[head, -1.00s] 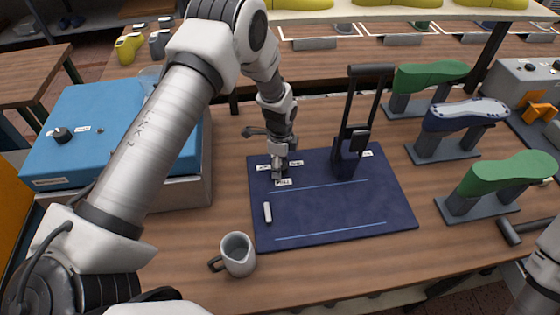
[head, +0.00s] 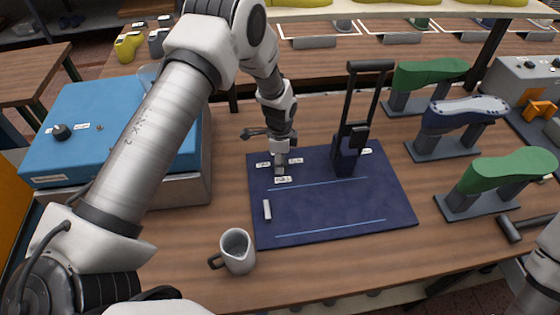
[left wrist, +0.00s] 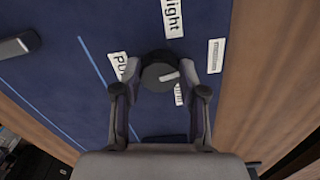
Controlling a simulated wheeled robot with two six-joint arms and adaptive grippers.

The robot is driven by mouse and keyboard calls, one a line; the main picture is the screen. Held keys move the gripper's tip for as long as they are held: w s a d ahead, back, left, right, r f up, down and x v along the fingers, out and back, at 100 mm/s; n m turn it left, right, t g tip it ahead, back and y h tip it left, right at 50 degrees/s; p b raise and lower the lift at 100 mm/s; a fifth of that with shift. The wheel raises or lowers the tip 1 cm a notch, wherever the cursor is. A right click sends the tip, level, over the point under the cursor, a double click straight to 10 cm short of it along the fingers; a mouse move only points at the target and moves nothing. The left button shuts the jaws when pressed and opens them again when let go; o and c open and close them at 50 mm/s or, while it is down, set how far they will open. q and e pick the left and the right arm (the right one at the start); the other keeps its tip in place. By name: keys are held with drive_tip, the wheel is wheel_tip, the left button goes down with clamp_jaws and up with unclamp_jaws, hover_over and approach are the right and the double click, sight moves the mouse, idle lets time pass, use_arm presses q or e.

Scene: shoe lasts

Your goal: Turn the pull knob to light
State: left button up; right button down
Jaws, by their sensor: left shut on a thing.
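The pull knob (left wrist: 157,73) is a dark round knob with a pale mark on its right side in the left wrist view. Around it are a "light" label (left wrist: 172,18) above, a partly hidden "pull" label (left wrist: 118,66) at left and a half-covered label (left wrist: 179,94) at lower right. My left gripper (left wrist: 172,70) is shut on the knob, one finger on each side. In the head view my left gripper (head: 281,168) points down at the blue mat's (head: 330,212) back left and hides the knob. My right gripper is out of view.
A black upright handle device (head: 346,155) stands on the mat. A pale bar (head: 267,210) lies at the mat's left. A grey mug (head: 237,252) is in front, a blue-topped box (head: 100,125) at left, and green (head: 510,172) and dark blue (head: 465,114) lasts at right.

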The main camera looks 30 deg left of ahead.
use_arm(q)
drive_tip(key=n, duration=0.3)
drive_tip(key=n+b, duration=0.1)
drive_tip(key=n, duration=0.1)
drive_tip(key=shift+s+f, duration=0.25)
drive_tip(key=shift+d+n, duration=0.1)
drive_tip(key=shift+n, duration=2.2)
drive_tip(key=o, duration=1.1)
drive_tip(key=shift+o, duration=0.2)
drive_tip(key=shift+w, duration=0.1)
drive_tip(key=shift+r, duration=0.1)
drive_tip(key=shift+r, duration=0.25)
wheel_tip(320, 180, up, 11)
drive_tip(key=shift+r, duration=0.2)
